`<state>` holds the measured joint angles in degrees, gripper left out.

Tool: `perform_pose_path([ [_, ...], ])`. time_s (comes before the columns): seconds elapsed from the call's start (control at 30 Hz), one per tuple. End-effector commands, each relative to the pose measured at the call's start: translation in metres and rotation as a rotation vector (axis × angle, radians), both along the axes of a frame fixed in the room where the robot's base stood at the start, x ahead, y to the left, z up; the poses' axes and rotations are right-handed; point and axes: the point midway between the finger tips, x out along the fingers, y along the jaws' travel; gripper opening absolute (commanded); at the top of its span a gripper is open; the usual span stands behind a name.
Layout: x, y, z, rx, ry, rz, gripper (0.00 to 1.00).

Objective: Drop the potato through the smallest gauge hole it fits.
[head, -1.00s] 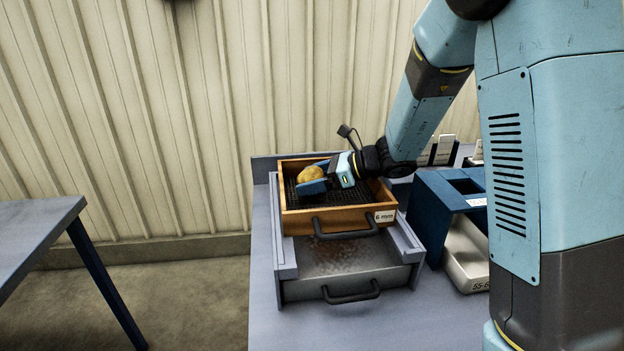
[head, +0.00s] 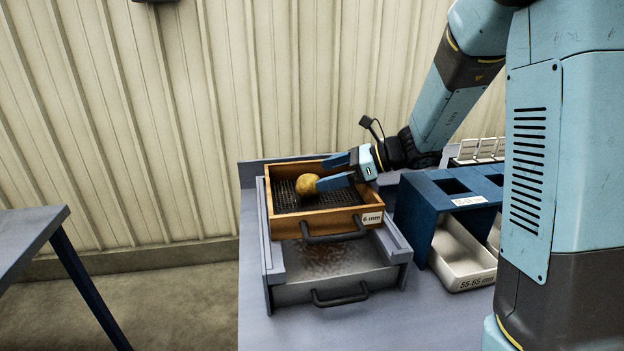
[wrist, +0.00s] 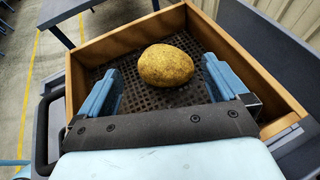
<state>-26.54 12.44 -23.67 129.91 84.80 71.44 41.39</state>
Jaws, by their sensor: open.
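The potato (head: 307,185) is yellow-brown and oval. It lies on the dark mesh of a wooden sieve tray (head: 345,224) marked 6 mm. My gripper (head: 328,172) is open, with its blue fingers reaching into the tray from the right. The blue gauge stand (head: 424,190) with square holes stands to the right of the sieve. One hole's label reads 55-65.
A white bin (head: 464,262) marked 55-65 mm sits under the gauge stand. A metal drawer (head: 335,285) is below the sieve. White cards (head: 467,150) stand behind the gauge. Another table (head: 30,235) is at the left, with open floor between.

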Motion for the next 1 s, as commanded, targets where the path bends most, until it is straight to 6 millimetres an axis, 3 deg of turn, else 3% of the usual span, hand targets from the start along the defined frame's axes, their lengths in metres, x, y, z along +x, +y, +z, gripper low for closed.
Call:
perform_pose_path([
  [0.23,-0.002,-0.028,0.012,0.0,0.0,-0.001,1.0],
  [0.57,-0.007,-0.035,0.017,-0.007,-0.013,0.011,1.0],
  [0.77,-0.041,-0.05,0.034,-0.096,-0.153,0.124,1.0],
  [1.0,-0.102,-0.083,0.053,-0.3,-0.441,0.348,1.0],
])
